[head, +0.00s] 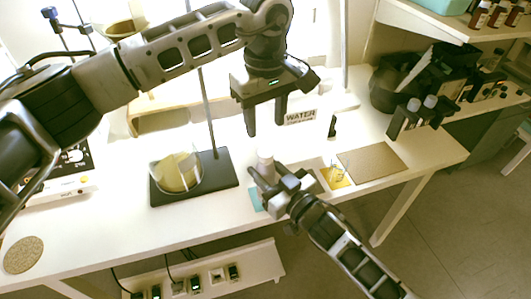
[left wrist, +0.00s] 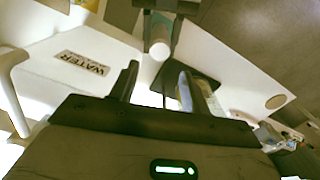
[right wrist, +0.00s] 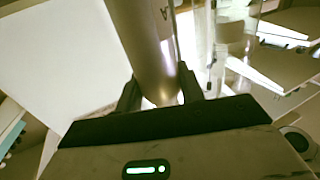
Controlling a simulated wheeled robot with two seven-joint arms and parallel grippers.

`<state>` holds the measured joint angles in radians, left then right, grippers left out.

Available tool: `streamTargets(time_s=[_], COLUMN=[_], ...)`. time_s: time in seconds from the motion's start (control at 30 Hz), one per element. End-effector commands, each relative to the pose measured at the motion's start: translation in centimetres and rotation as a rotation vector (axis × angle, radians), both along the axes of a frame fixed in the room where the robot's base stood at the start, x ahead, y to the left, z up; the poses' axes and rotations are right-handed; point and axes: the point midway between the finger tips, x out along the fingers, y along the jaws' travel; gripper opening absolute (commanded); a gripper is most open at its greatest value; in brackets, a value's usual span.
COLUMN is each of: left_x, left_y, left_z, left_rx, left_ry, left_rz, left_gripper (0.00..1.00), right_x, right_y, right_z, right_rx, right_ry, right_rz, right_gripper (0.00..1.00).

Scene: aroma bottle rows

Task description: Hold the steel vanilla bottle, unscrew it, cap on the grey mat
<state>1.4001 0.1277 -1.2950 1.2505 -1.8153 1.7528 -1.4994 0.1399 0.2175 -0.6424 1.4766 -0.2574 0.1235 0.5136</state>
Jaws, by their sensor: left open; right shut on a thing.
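The steel vanilla bottle stands upright with its pale cap (head: 265,153) on top in the head view; its lower part is hidden behind my right gripper (head: 268,178). That gripper is shut around the steel body (right wrist: 150,45), where a letter "A" shows in the right wrist view. My left gripper (head: 266,128) is open, pointing down just above the cap, its fingers apart and empty. The cap (left wrist: 160,50) also shows ahead of the left fingers in the left wrist view. A flat grey-brown mat (head: 372,162) lies bare at the table's right; its exact colour is unclear.
A teal mat (head: 256,201) lies partly under my right gripper. A yellow mat (head: 336,178) with a small clear item is to its right. A stand with a dark base (head: 222,172) and a glass beaker (head: 178,173) is left. Dark bottles (head: 405,118) stand at the back right.

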Motion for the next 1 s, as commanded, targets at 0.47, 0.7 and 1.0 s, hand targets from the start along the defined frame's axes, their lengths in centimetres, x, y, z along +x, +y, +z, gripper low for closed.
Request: streamTargets(time_s=[0.47,0.7,1.0], left_x=[-0.1,-0.1,0.0], left_y=[0.0,0.0,0.0], left_z=[-3.6,-6.9,-8.0], left_rx=[-0.001,-0.001,-0.001], left_ry=[0.003,0.002,-0.001], left_rz=[-0.254,-0.251,-0.252], left_gripper=[0.47,0.47,0.47], right_x=[0.0,0.0,0.0], right_y=[0.0,0.0,0.0], right_z=[0.0,0.0,0.0], right_rx=[-0.001,-0.001,-0.001], right_ry=[0.001,0.001,0.001], right_rz=[0.0,0.0,0.0], right_gripper=[0.0,0.0,0.0])
